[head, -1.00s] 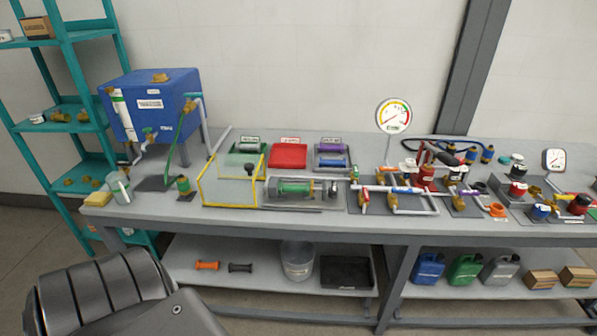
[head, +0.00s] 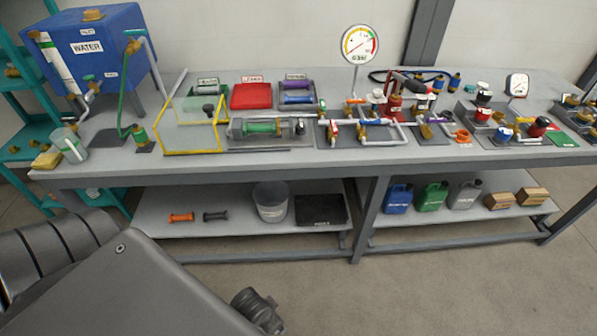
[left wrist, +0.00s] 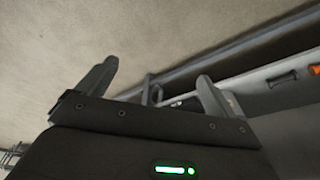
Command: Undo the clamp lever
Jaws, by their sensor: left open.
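A clear housing with a green cartridge (head: 262,127) lies along the front of the bench in the head view. A dark fitting (head: 300,127) sits at its right end; it is too small to tell whether this is the clamp lever or how it is set. My left gripper (left wrist: 155,82) shows in the left wrist view with its two fingers wide apart and nothing between them. It is away from the bench-top parts, with floor and a shelf edge behind it. My left arm fills the lower left of the head view. My right gripper is not in view.
A yellow-framed clear guard (head: 192,152) stands left of the housing. A blue water tank (head: 90,50) is at the back left. Pipework and a gauge (head: 360,43) stand to the right. The lower shelf holds a bucket (head: 271,203) and a black tray (head: 321,211). Floor in front is clear.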

